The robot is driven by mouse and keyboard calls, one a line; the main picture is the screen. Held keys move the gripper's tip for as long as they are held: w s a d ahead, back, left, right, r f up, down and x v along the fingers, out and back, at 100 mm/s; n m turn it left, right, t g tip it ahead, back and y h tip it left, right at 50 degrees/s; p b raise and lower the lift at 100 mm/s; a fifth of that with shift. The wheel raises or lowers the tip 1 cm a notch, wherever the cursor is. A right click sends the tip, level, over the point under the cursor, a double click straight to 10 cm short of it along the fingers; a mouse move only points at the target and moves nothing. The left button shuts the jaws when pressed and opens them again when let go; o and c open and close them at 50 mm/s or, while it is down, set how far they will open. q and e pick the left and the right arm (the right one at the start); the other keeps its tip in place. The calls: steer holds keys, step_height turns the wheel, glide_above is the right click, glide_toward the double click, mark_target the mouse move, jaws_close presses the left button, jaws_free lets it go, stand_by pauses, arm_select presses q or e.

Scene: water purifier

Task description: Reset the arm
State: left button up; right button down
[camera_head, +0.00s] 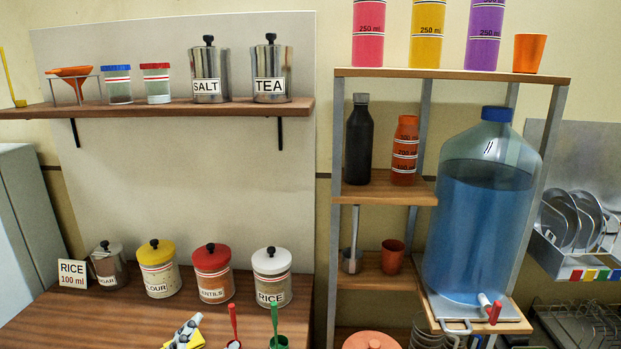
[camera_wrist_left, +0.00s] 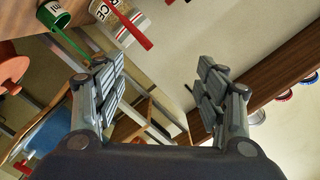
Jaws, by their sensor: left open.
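My left gripper (camera_wrist_left: 161,80) shows in the left wrist view. Its two grey jointed fingers are spread wide apart, with nothing between them. A rice jar (camera_wrist_left: 118,14), a green cup (camera_wrist_left: 53,16) and a red handle (camera_wrist_left: 130,28) show beyond the fingers at the top left, apart from them. I cannot make out my left gripper for certain in the head view. My right gripper is in neither view.
The head view shows several lidded jars on the wooden counter (camera_head: 110,318). The wall shelf (camera_head: 160,108) holds canisters and a funnel (camera_head: 70,73). A big blue water bottle (camera_head: 480,220) stands on the right rack. A grey-yellow item (camera_head: 186,333) shows at the bottom edge.

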arm_select(q)
steer(key=s+a+f+n+g+y, duration=0.25)
steer(key=s+f+n+g, duration=0.45)
steer(key=s+f, duration=0.6)
steer(key=s+f+g+h, duration=0.2)
steer(key=s+f+g, duration=0.55)
steer(key=s, duration=0.65)
step_height(320, 180, down, 26)
steer(key=r, duration=0.1)
steer(key=s+a+f+g, duration=0.2)
steer(key=s+f, duration=1.5)
steer(key=shift+f, duration=0.3)
